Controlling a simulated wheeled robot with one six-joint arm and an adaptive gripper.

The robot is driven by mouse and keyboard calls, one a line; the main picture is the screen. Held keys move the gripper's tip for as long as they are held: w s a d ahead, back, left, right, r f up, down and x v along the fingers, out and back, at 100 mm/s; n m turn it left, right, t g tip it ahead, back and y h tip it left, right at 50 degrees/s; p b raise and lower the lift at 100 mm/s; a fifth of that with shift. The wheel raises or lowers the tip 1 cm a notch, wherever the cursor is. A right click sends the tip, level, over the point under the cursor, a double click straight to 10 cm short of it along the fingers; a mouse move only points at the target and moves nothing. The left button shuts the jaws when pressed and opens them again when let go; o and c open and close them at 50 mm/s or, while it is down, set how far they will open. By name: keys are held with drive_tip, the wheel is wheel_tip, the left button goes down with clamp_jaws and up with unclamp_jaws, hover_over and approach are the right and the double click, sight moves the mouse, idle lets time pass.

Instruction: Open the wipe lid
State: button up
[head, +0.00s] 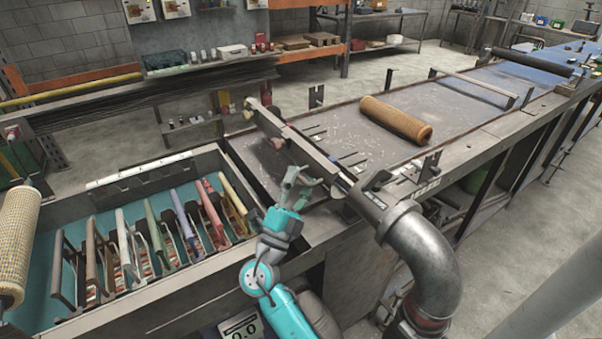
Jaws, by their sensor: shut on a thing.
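The wipe lid appears to be the long grey metal bar (296,137) that lies slantwise across the left end of the bench. Its right end meets a thick, curved metal pipe (432,258). My gripper (303,179) is at the near left side of the bar, close to its right half, above the bench's front edge. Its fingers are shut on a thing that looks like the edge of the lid. The contact is small and partly hidden by the fingers. I cannot tell whether the lid is raised.
A tray (200,262) with several coloured-handled tools stands at left. A tan mesh roll (396,120) lies on the bench (352,142) beyond the bar. Another mesh roll (17,245) stands at the far left. Small upright brackets line the bench edges.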

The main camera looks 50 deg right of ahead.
drive_tip(key=shift+s+a+f, duration=0.2)
drive_tip(key=shift+s+a, duration=0.35)
drive_tip(key=shift+s, duration=0.05)
drive_tip(key=shift+c, duration=0.5)
drive_tip(key=shift+s+a+f, duration=0.2)
drive_tip(key=shift+a+f, duration=0.1)
drive_tip(key=shift+f, duration=0.3)
drive_tip(key=shift+s+a+f, duration=0.2)
drive_tip(key=shift+a+f, duration=0.05)
drive_tip(key=shift+f, duration=0.3)
drive_tip(key=shift+s+a+f, duration=0.2)
drive_tip(key=shift+a+f, duration=0.1)
drive_tip(key=shift+f, duration=0.3)
